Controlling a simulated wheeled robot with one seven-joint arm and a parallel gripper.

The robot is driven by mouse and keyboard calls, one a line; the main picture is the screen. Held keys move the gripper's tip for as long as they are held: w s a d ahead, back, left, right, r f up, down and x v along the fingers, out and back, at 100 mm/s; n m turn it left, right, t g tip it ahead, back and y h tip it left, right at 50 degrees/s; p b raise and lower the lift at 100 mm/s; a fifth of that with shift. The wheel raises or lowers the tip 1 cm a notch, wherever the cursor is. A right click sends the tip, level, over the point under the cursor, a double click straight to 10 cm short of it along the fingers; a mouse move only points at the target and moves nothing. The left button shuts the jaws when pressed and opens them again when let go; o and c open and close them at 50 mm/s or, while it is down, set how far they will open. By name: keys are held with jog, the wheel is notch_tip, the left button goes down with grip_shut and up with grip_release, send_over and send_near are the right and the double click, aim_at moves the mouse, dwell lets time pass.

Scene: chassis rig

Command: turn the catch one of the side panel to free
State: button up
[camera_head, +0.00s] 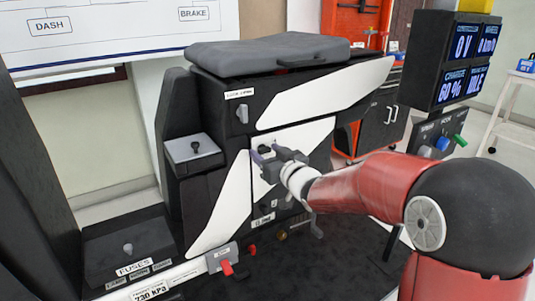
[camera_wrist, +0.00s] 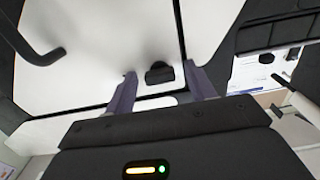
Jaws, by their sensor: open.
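The side panel (camera_head: 318,133) is a white panel on the black rig in the head view. It also fills the upper part of the wrist view (camera_wrist: 100,60). A small black catch (camera_wrist: 158,73) stands out from the white panel near its edge in the wrist view. My gripper (camera_head: 261,153) is open at the panel's face. In the wrist view its two purple-grey fingertips (camera_wrist: 160,76) lie on either side of the catch, with gaps visible. In the head view my gripper largely hides this spot, and I cannot make out the catch there.
A dark knob (camera_head: 242,114) sits on the rig beside a small label. The grey seat (camera_head: 268,54) overhangs above. A red-handled valve (camera_head: 226,267) and a fuse box (camera_head: 128,250) are low at the left. A black curved handle (camera_wrist: 32,48) is left in the wrist view.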

jog(key=v, duration=0.7)
jog(key=shift+s+d+b, duration=0.25)
jog(key=shift+s+b, duration=0.05)
jog(key=s+d+m+g+h, duration=0.2)
jog(key=s+d+m+h, duration=0.3)
jog(key=s+d+h, duration=0.6)
jog(key=s+d+f+g, duration=0.1)
jog(key=s+f+g, duration=0.2)
jog(key=s, duration=0.6)
jog(key=s+d+f+m+g+y, duration=0.1)
jog(key=s+d+f+g, duration=0.1)
jog(key=s, duration=0.7)
jog(key=shift+f+m+g, duration=0.3)
jog(key=shift+f+g, duration=0.55)
jog(key=shift+g, duration=0.35)
jog(key=shift+s, duration=0.1)
